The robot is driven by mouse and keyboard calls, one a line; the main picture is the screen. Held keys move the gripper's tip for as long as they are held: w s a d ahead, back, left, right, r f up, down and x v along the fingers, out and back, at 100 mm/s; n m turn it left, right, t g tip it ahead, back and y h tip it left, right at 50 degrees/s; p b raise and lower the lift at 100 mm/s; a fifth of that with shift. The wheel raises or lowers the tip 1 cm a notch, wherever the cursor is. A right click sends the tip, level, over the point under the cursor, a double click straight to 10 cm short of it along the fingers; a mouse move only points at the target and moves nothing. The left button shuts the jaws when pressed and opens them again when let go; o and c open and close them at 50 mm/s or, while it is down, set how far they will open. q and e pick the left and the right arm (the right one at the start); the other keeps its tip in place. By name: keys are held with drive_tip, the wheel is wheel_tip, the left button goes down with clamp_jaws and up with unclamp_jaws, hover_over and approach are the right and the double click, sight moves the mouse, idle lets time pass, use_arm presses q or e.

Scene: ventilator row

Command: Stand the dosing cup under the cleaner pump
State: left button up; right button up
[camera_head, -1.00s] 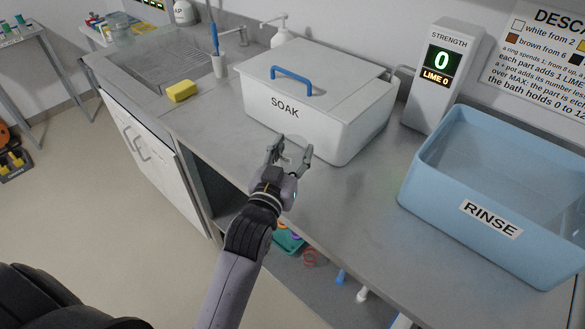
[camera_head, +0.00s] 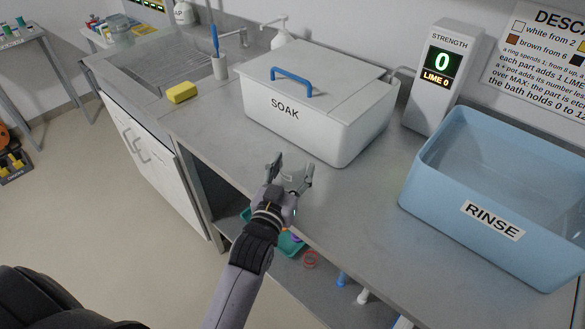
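My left gripper (camera_head: 291,168) is over the front edge of the counter, in front of the SOAK bath. Its fingers stand apart around a small clear cup (camera_head: 290,178), which shows only as a faint outline and looks to be the dosing cup. A white pump bottle (camera_head: 281,38), seemingly the cleaner pump, stands at the back of the counter behind the SOAK bath; its lower part is hidden by the bath. My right gripper is not in view.
The lidded white SOAK bath (camera_head: 318,118) stands between my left gripper and the pump. A yellow sponge (camera_head: 181,92) and a brush holder (camera_head: 220,68) stand left of it. The blue RINSE tub (camera_head: 480,215) and strength display (camera_head: 435,75) are at right.

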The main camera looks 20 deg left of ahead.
use_arm(q)
drive_tip(key=shift+o, duration=0.8)
drive_tip(key=shift+r, duration=0.1)
